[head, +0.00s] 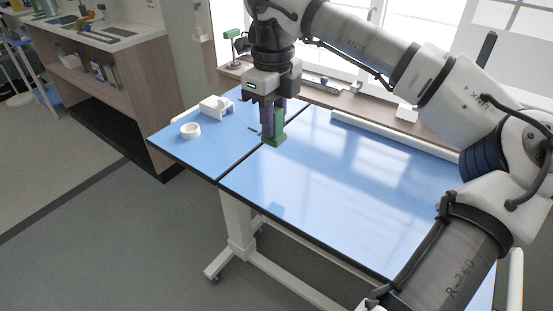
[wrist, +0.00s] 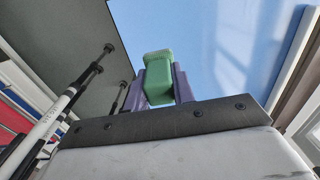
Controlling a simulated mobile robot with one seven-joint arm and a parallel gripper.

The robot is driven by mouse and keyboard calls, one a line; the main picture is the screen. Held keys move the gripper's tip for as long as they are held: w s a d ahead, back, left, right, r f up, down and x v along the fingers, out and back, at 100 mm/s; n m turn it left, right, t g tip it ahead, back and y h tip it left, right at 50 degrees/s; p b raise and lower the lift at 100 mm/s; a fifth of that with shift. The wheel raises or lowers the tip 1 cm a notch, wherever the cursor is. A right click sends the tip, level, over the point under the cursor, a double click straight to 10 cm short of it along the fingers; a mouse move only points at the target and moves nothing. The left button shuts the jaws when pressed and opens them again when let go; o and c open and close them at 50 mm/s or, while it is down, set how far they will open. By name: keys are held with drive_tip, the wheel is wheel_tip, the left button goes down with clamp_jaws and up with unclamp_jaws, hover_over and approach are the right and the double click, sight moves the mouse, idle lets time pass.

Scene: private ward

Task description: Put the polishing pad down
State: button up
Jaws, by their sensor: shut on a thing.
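The green polishing pad (head: 278,129) is a block held upright between the purple fingers of my gripper (head: 272,118). In the wrist view the pad (wrist: 158,75) sits between both fingers of my gripper (wrist: 158,88), which are shut on it. The pad's lower end is over the blue table top (head: 350,170), near the dark seam between the two table sections. A faint greenish reflection shows on the table nearer the front, so the pad looks to be above the surface. I cannot tell the exact gap.
A white ring-shaped dish (head: 190,130) and a white box-like holder (head: 216,107) stand on the left table section. A window sill (head: 315,92) with small items runs behind the table. A wooden cabinet (head: 120,85) stands at left. The right table section is largely clear.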

wheel_tip(320, 180, down, 10)
drive_tip(key=shift+f, duration=0.1)
idle(0.4)
drive_tip(key=shift+f, duration=0.1)
drive_tip(key=shift+f, duration=0.15)
drive_tip(key=o, duration=1)
drive_tip(key=shift+r, duration=0.2)
wheel_tip(320, 180, up, 12)
drive_tip(key=shift+r, duration=0.1)
